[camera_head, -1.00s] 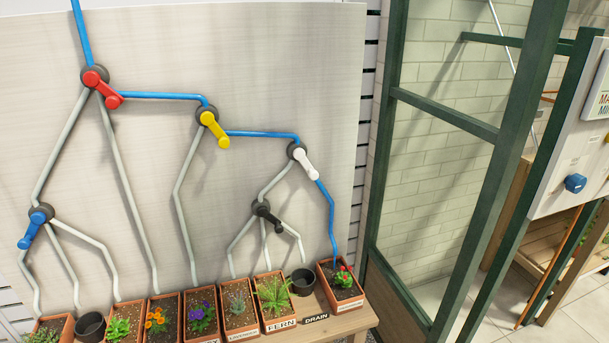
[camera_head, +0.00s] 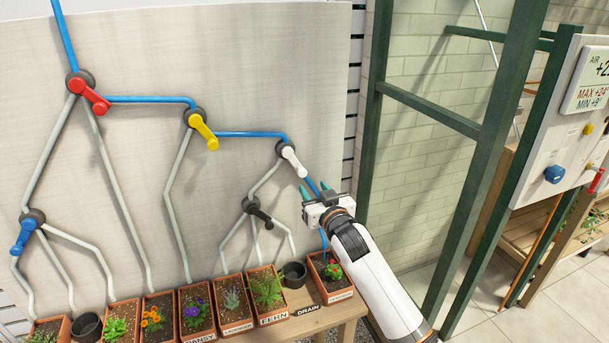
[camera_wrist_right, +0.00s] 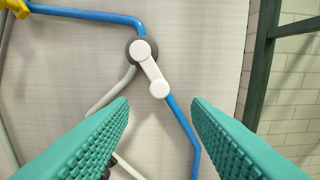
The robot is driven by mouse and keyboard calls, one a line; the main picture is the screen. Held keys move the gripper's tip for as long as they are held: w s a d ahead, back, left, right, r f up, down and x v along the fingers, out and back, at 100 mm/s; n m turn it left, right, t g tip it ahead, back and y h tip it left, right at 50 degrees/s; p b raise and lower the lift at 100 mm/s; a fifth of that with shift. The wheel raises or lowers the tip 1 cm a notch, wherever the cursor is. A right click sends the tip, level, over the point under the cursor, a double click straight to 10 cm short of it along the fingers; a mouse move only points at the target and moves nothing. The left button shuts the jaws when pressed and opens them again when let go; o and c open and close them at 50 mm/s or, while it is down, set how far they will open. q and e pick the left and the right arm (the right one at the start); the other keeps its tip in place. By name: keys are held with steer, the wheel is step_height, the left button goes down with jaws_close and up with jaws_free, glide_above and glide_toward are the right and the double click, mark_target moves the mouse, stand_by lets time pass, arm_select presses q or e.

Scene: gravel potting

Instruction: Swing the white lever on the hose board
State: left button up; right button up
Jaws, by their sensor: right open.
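The white lever (camera_head: 294,160) is on a dark round valve on the hose board (camera_head: 130,40). It slants down to the right, in line with the blue hose that runs on below it. In the right wrist view the white lever (camera_wrist_right: 152,70) lies ahead of and between the two green fingers, beyond their tips. My right gripper (camera_head: 317,191) is open and empty, just below and right of the lever, apart from it. Its fingers also show in the right wrist view (camera_wrist_right: 160,110). My left gripper is not in view.
Red (camera_head: 88,93), yellow (camera_head: 203,131), blue (camera_head: 26,233) and black (camera_head: 257,212) levers sit on other valves. Potted plants stand on a wooden bench (camera_head: 340,311) below the board. A green frame post (camera_head: 370,100) rises right of the board.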

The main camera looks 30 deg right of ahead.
mark_target(303, 175)
steer(key=x, duration=0.7)
steer(key=shift+w+p, duration=0.3)
steer(key=shift+p, duration=0.05)
jaws_close()
